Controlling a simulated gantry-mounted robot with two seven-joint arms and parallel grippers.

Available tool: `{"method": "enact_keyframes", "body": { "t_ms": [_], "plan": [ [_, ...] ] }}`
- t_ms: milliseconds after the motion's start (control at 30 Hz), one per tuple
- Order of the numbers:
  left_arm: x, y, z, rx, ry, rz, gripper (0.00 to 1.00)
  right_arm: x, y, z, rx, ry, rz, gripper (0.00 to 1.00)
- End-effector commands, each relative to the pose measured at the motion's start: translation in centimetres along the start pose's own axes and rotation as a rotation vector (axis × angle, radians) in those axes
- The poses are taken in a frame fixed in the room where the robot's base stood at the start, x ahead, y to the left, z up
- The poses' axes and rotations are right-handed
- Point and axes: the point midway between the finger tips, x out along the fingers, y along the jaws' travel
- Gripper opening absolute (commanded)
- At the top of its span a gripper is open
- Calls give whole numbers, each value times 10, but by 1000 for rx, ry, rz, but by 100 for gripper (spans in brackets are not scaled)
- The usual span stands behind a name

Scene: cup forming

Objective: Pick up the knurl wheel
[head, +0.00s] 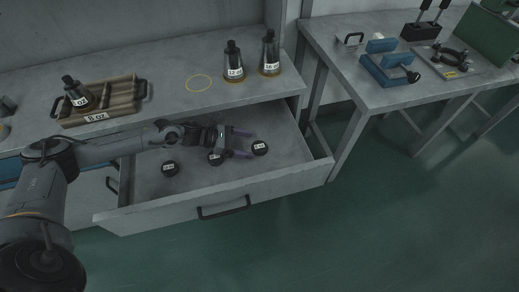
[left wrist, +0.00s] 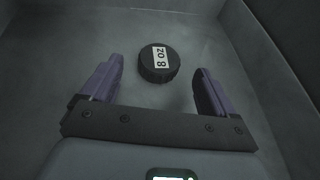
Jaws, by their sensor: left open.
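Several small dark knurl wheels with white labels lie in the open drawer in the head view: one at the left (head: 169,169), one in the middle (head: 214,158) partly covered by my gripper, and one at the right (head: 260,148). My left gripper (head: 243,143) is open and empty inside the drawer, its purple fingers pointing at the right wheel. In the left wrist view, a black wheel labelled "8 oz" (left wrist: 159,61) lies flat on the drawer floor, just beyond and between the open fingertips (left wrist: 158,72). My right gripper is not in view.
The open drawer (head: 215,210) has walls around the wheels. On the bench above are a wooden tray (head: 122,93), dark bottle-shaped tools (head: 233,62) and a yellow ring (head: 198,83). A second table (head: 400,95) stands at the right with a blue fixture (head: 388,68).

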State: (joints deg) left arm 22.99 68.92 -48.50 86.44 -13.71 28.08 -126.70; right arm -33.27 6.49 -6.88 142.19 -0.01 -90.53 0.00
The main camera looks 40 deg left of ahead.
Motion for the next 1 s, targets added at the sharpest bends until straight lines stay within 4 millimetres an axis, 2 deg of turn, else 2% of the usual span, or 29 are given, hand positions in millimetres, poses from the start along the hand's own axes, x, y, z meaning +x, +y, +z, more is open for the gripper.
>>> {"method": "enact_keyframes", "body": {
  "t_ms": [100, 233, 567, 1000],
  "plan": [
    [19, 0, -1, 0, -3, -1, 88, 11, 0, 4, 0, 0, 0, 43],
    [31, 0, -1, -1, -2, -1, 88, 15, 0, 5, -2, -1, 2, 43],
    [36, 0, 0, -1, 1, 0, 88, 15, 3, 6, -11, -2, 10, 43],
    [36, 0, 0, -1, 0, -1, 22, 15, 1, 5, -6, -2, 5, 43]
  ]
}}
